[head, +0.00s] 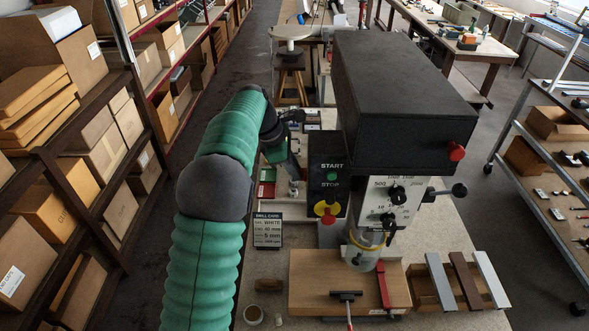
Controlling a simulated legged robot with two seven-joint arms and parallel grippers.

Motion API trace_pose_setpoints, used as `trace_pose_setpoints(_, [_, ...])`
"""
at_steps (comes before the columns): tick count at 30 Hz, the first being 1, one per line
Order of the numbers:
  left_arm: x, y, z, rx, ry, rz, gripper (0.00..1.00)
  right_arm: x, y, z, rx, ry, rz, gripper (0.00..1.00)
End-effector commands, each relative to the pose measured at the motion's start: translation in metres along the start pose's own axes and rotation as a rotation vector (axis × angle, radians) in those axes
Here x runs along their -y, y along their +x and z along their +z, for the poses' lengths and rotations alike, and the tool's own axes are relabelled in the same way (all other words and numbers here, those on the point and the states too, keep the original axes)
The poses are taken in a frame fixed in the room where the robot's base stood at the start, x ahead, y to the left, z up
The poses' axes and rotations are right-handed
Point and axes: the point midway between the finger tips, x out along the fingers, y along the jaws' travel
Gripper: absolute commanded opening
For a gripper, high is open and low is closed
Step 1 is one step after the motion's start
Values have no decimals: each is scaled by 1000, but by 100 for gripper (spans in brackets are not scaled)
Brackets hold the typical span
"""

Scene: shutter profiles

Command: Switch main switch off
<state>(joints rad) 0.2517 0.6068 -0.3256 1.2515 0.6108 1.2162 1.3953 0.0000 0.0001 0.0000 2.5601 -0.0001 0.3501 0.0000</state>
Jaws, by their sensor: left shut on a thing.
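My left arm comes up from the bottom and bends over beyond the panel. My left gripper (293,180) is left of and behind the panel, apart from the switch. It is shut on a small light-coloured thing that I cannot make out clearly. My right gripper is not in view.
The drill press has a black head (400,100) and a wooden block (325,285) with a clamp under its spindle. Profiles (465,280) lie in a wooden holder at right. A drill card (268,230) stands left. Shelves (105,190) line the left side; a cart (545,150) stands right.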

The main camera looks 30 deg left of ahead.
Motion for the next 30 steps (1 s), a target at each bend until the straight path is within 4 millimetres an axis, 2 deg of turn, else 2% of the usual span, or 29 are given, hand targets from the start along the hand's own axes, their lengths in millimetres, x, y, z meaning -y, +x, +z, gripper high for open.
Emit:
trace_pose_setpoints(9, [-1, 5, -2, -1, -51, -124, 0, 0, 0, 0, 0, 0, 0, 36])
trace_pose_setpoints(25, [0, 5, -1, 0, -60, -150, 0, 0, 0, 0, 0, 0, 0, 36])
trace_pose_setpoints(26, [0, 5, -1, 0, -60, -150, 13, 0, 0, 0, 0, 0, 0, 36])
trace_pose_setpoints(30, [-1, 4, -1, 1, -59, -147, 32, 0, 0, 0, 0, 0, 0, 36])
